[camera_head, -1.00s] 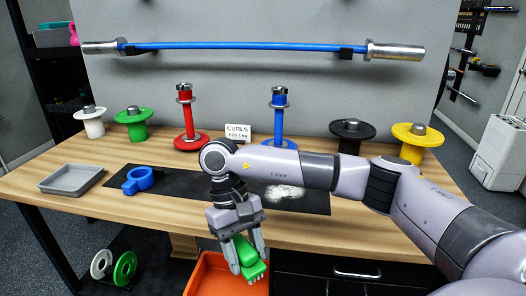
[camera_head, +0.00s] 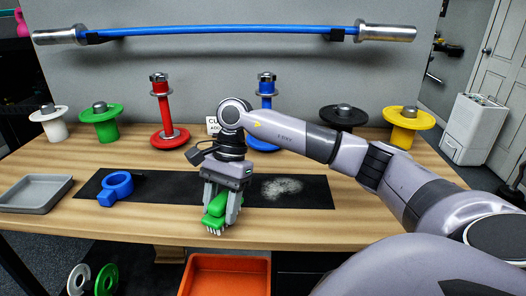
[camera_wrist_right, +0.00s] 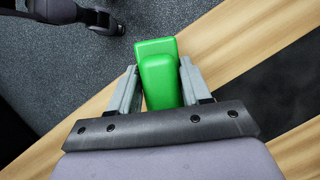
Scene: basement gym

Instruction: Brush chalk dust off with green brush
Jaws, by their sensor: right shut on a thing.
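The green brush (camera_head: 216,209) is held in my right gripper (camera_head: 221,207), bristles pointing down, near the front edge of the bench and left of the chalk. It also shows in the right wrist view (camera_wrist_right: 159,77) between the two grey fingers. The chalk dust (camera_head: 282,188) is a pale patch on the black mat (camera_head: 316,194), to the right of the brush. I cannot tell whether the bristles touch the bench. My left gripper is not in view.
A blue ring-shaped holder (camera_head: 116,187) lies on the mat's left part, beside a grey tray (camera_head: 36,194). Red (camera_head: 161,108) and blue (camera_head: 265,104) posts stand behind, with coloured spools at both sides. An orange bin (camera_head: 229,276) is below the front edge.

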